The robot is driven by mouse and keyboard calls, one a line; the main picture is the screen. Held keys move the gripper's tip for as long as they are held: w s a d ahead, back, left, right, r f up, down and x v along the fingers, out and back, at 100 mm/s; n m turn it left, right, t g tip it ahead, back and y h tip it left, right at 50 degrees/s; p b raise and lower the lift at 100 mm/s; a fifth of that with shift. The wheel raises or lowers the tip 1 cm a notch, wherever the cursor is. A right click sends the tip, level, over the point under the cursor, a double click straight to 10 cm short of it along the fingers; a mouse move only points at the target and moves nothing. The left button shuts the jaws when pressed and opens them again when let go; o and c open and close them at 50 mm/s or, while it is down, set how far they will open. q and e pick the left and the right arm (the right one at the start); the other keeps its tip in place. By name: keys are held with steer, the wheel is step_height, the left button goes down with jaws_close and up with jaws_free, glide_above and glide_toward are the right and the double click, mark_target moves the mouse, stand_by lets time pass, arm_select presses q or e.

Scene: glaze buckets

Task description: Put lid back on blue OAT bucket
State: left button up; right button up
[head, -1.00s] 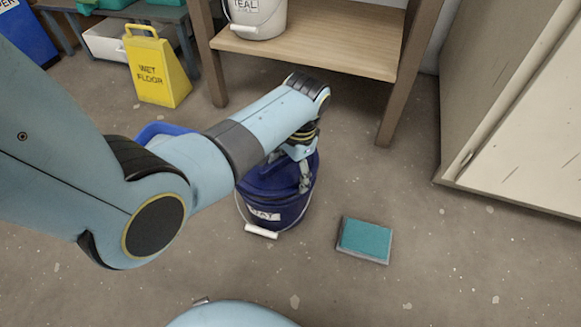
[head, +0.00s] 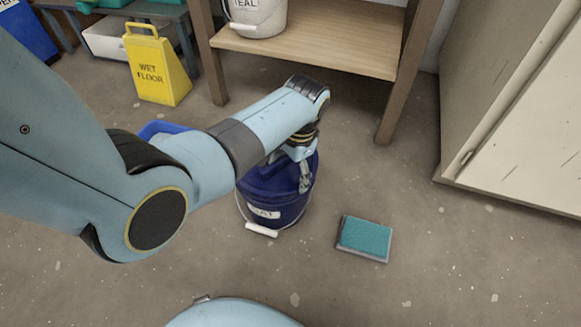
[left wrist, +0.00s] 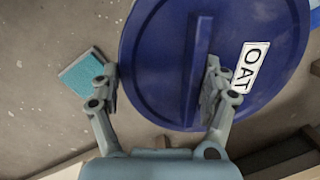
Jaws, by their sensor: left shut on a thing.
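The dark blue OAT bucket (head: 283,215) stands on the floor, its white handle grip hanging at the front and its label facing me. The blue lid (left wrist: 160,60), with a raised bar and an OAT label, fills much of the left wrist view. In the head view the lid (head: 258,185) is at the bucket's top, partly hidden by my arm. My left gripper (head: 303,172) is shut on the lid; in the wrist view (left wrist: 158,88) one finger is at its rim, the other over it near the bar. I cannot tell whether the lid is seated. My right gripper is not in view.
A teal sponge-like block (head: 365,239) lies right of the bucket. A wooden shelf (head: 310,45) holding a white TEAL bucket (head: 258,18) stands behind. A yellow wet floor sign (head: 155,68) is at back left, a pale cabinet (head: 525,120) at right. The front right floor is clear.

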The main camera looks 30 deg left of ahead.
arm_select(q)
steer(key=shift+f, duration=0.35)
stand_by(0.8)
steer(key=shift+f, duration=0.15)
stand_by(0.5)
steer(key=o, duration=1.1)
steer(key=shift+o, duration=0.2)
